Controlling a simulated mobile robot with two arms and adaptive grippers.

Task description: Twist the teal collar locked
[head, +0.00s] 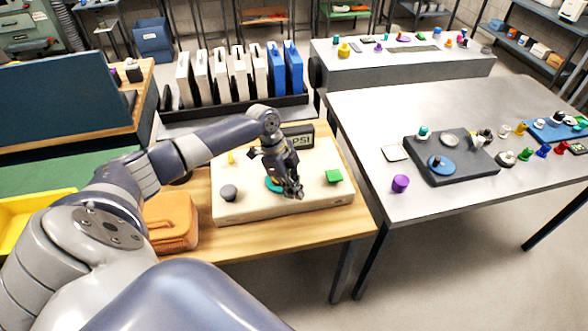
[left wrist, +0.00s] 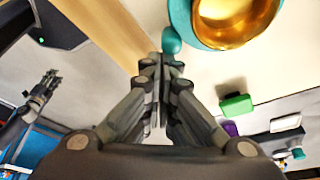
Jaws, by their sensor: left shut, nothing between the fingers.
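The teal collar (head: 270,183) sits on a cream panel (head: 240,211), largely hidden behind my left gripper in the head view. In the left wrist view the collar (left wrist: 181,14) is a teal ring around a gold, shiny inside, with a rounded teal knob (left wrist: 172,41) on its rim. My left gripper (head: 293,192) is over the panel, at the collar's right side. In the left wrist view its fingertips (left wrist: 160,60) are together and empty, close beside the knob; I cannot tell whether they touch it. My right gripper (left wrist: 43,92) shows small at the left of the wrist view; its fingers are unclear.
The panel also bears a grey knob (head: 229,192), a green block (head: 334,176) and a PSI display (head: 298,138). An orange case (head: 171,222) stands left of it on the wooden table. A metal table (head: 440,205) with small parts stands to the right.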

